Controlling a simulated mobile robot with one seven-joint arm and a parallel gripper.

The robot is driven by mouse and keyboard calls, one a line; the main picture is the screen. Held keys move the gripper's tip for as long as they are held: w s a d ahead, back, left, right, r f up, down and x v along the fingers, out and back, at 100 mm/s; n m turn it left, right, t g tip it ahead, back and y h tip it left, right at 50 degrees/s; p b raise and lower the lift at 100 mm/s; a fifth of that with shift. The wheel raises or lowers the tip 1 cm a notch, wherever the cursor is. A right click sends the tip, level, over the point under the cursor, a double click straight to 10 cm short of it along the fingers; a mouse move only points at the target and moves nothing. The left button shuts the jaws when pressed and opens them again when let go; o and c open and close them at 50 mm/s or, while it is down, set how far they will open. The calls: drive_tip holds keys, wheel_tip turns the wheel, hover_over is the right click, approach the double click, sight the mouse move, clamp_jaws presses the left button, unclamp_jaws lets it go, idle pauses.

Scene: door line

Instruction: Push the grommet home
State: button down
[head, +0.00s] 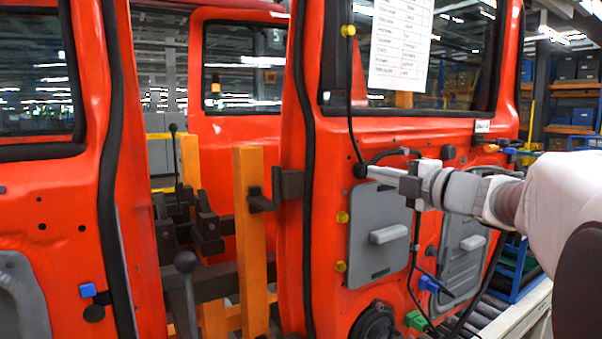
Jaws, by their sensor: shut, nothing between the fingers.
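A black round grommet (360,171) sits on the red door (320,250), below and left of the window. A black cable (350,125) comes down to it from above, and another black cable (385,155) arches from it to the right. My gripper (371,172) is shut and empty, reaching in from the right with its tips at the grommet's right side. I cannot tell whether they touch it. How deep the grommet sits in the door is too small to tell.
Yellow plugs (342,217) dot the door's left side. A grey panel with a handle (389,234) lies below my gripper. Cables with a green connector (416,320) and a blue connector (429,284) hang nearby. An orange post (250,240) stands left of the door.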

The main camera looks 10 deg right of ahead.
drive_tip(key=shift+w+a, duration=0.15)
drive_tip(key=shift+w, duration=0.05)
idle(0.7)
drive_tip(key=shift+w, duration=0.2)
idle(0.3)
drive_tip(key=v, duration=0.7)
idle(0.7)
